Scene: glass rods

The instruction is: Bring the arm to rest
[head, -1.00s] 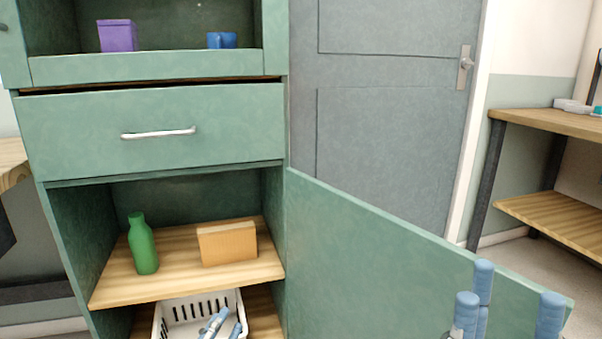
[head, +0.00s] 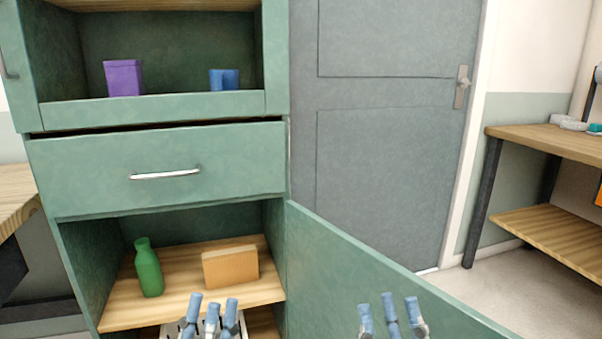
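My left gripper (head: 212,307) is at the bottom of the head view, in front of the white basket (head: 172,332) in the cabinet's lower part. Its blue fingertips are spread, with nothing seen between them. My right gripper (head: 390,306) is further right, in front of the open green cabinet door (head: 315,265). Its fingers are also spread and look empty. Both arms are mostly below the picture. No glass rods show.
The green cabinet has a drawer (head: 230,165) slightly ajar at its top edge. A green bottle (head: 148,270) and an orange box (head: 230,267) stand on the shelf below. A purple container (head: 123,79) and a blue cup (head: 224,80) sit above. A wooden table (head: 560,140) is at right.

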